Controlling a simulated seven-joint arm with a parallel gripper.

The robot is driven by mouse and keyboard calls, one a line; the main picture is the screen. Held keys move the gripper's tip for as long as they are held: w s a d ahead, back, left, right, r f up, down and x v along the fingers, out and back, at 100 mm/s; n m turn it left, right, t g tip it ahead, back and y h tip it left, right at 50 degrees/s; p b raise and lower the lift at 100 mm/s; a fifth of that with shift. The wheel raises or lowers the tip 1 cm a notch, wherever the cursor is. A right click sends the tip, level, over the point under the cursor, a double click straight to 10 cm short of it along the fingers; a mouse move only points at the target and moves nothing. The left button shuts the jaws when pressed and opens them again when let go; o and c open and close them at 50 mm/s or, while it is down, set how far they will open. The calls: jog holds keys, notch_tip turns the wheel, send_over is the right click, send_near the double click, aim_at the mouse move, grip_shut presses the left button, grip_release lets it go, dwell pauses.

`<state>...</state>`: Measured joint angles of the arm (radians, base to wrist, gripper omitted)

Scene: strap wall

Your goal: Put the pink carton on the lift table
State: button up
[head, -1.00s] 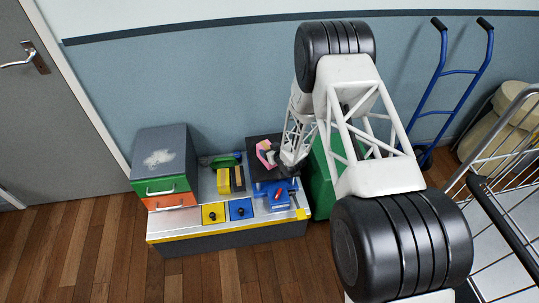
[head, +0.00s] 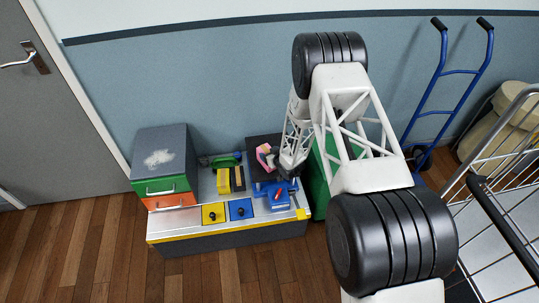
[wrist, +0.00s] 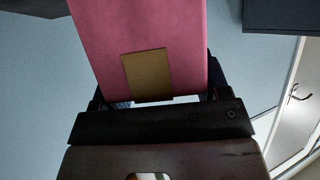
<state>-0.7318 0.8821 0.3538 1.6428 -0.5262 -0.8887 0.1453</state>
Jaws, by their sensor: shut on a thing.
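The pink carton (head: 264,154) is at my gripper (head: 279,165) in the head view, tilted, in front of a dark flat top. In the wrist view the carton (wrist: 140,28) fills the upper middle, with a tan patch on its face. My gripper (wrist: 152,104) is shut on the carton's near end. The dark top, which looks like the lift table (head: 256,143), is at the back right of the bench, partly hidden by the carton and my arm. I cannot tell whether the carton touches it.
A blue vise-like device (head: 275,196) is just in front of the dark top. A yellow and black object (head: 230,180) lies to its left, beside a grey drawer cabinet (head: 162,160). A green box (head: 320,178) stands right of the bench, partly behind my arm.

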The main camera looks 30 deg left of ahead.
jog(key=shift+f, duration=0.25)
jog(key=o, duration=1.1)
jog(key=shift+r, duration=0.15)
jog(key=v, duration=1.2)
dwell(0.8)
